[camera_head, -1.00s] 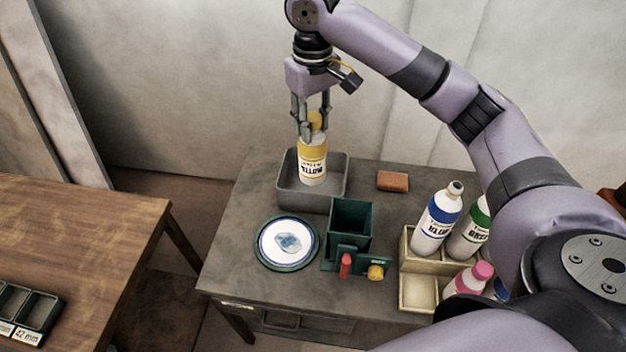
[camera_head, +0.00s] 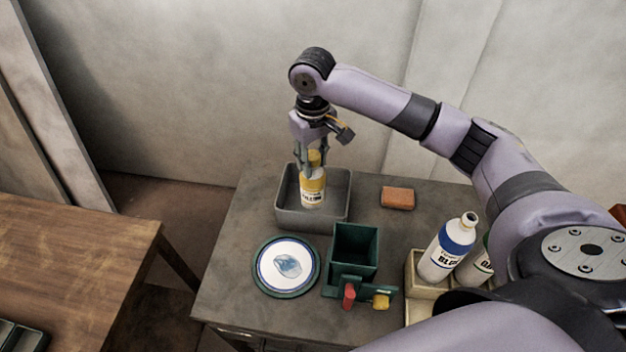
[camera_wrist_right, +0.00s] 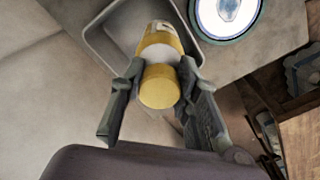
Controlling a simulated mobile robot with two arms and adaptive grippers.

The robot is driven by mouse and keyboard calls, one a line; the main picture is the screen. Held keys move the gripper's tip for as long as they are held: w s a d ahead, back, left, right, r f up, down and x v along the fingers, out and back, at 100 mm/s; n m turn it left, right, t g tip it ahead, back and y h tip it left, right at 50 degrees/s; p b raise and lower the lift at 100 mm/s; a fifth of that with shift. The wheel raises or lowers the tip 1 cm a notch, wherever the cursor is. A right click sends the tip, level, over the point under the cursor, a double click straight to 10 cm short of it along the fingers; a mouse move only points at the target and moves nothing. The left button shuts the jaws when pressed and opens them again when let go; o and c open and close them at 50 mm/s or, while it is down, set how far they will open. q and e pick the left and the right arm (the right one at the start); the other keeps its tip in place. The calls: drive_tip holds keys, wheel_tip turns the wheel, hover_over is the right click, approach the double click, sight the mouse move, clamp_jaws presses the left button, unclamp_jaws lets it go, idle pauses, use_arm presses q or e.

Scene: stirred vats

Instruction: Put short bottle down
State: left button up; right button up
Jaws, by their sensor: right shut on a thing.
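The short bottle (camera_head: 312,190) is white with a yellow band and a yellow cap. It is upright inside the grey tray (camera_head: 283,219) at the back of the grey table. Whether its base touches the tray floor I cannot tell. My right gripper (camera_head: 313,166) points down and is shut on the bottle at its cap end. In the right wrist view the yellow cap of the bottle (camera_wrist_right: 159,86) sits between the two fingers of the gripper (camera_wrist_right: 155,92), with the grey tray (camera_wrist_right: 98,40) beyond. My left gripper is not in view.
In front of the tray are a round plate (camera_head: 262,279) and a dark green square holder (camera_head: 342,262) with a red and a yellow item before it. An orange-brown block (camera_head: 397,198) lies right of the tray. A blue-banded bottle (camera_head: 446,255) stands in a beige crate (camera_head: 417,284).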

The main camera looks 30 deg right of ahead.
sight(313, 172)
wheel_tip(313, 172, down, 3)
drive_tip(key=shift+w+r, duration=0.1)
drive_tip(key=shift+f, duration=0.7)
wheel_tip(313, 172, down, 4)
drive_tip(key=shift+r+p, duration=0.2)
drive_tip(key=shift+p, duration=0.1)
drive_tip(key=shift+c, duration=0.2)
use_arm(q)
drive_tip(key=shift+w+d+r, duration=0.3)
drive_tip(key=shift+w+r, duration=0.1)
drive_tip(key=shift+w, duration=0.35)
use_arm(e)
drive_tip(key=o, duration=1.2)
drive_tip(key=shift+c, duration=0.2)
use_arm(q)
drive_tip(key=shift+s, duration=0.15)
